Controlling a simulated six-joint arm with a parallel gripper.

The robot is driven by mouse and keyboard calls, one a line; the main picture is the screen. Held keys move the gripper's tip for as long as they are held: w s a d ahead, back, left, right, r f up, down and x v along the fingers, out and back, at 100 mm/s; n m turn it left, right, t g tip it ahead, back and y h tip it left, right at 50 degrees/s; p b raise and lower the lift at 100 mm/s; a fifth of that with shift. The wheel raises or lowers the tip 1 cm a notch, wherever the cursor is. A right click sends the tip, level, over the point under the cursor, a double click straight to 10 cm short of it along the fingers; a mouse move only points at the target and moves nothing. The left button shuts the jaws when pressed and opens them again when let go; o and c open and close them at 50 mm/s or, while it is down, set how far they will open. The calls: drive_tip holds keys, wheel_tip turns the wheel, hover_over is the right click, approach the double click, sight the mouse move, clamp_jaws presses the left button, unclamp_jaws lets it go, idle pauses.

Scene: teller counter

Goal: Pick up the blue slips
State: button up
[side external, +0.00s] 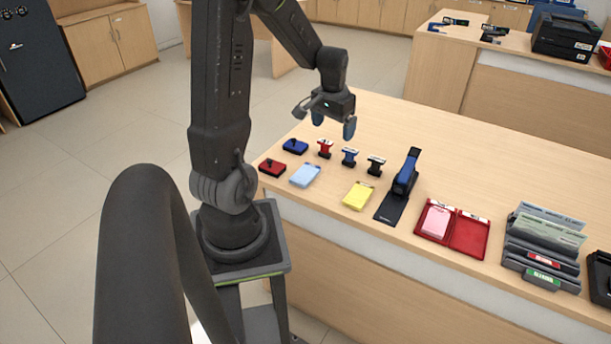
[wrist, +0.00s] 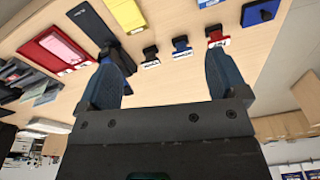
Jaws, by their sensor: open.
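The blue slips (side external: 305,175) are a light blue pad lying flat near the counter's front edge, left of a yellow pad (side external: 358,196). In the wrist view only a sliver of the blue slips (wrist: 207,3) shows at the top edge. My gripper (side external: 334,122) is open and empty, held above the counter behind the row of stamps and apart from the slips. Its two blue fingers (wrist: 162,58) stand wide apart in the wrist view.
Red (side external: 324,148), blue (side external: 349,157) and black (side external: 375,166) stamps stand behind the pads. Blue (side external: 295,146) and red (side external: 272,168) ink pads lie left. A blue stapler (side external: 405,175), red case (side external: 470,236) and slip rack (side external: 540,262) are right. The counter behind is clear.

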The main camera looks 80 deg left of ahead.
drive_tip(key=s+a+f+n+g+h, duration=0.1)
drive_tip(key=s+a+f+n, duration=0.1)
drive_tip(key=s+a+f, duration=0.5)
hover_over(303, 176)
wheel_tip(303, 176, down, 9)
drive_tip(key=shift+r, duration=0.2)
drive_tip(key=shift+f, duration=3.05)
drive_tip(key=c, duration=1)
